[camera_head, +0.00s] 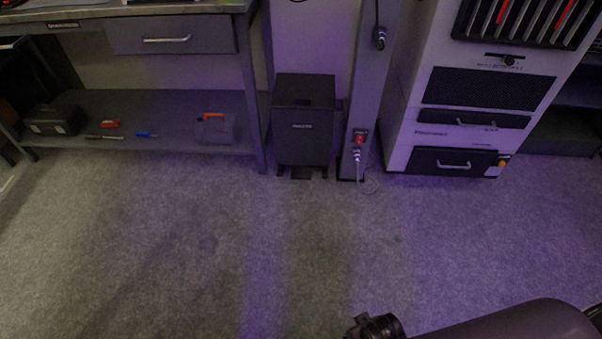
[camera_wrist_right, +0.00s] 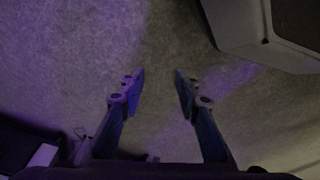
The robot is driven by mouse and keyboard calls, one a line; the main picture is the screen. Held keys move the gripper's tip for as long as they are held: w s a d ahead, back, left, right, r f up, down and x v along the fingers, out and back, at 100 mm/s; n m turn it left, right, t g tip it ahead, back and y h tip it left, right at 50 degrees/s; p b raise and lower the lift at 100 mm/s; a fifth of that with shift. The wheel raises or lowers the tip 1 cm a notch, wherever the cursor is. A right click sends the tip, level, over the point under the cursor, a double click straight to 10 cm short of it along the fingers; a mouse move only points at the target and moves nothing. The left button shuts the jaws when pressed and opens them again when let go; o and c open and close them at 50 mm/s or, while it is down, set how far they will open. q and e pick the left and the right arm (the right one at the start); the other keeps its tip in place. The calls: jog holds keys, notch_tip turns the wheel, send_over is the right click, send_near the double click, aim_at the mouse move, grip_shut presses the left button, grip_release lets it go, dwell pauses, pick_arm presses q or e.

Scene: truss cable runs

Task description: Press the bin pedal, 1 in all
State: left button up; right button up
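The bin (camera_head: 304,122) is a dark grey box with a closed lid, standing on the floor between the workbench and a grey post. Its pedal (camera_head: 302,173) is a small dark plate low at its front, near the floor. In the head view, part of my arm shows at the bottom right, well short of the bin, with no fingers visible. In the right wrist view, my right gripper (camera_wrist_right: 160,75) has its two fingers apart with nothing between them, above bare carpet. My left gripper is not in view.
A workbench (camera_head: 254,95) with a lower shelf of tools stands left of the bin. A grey post (camera_head: 371,80) with a red switch and cable stands close at its right. A white cabinet (camera_head: 398,130) is further right. The carpet in front is clear.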

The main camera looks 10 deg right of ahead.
grip_shut()
dwell(1.1)
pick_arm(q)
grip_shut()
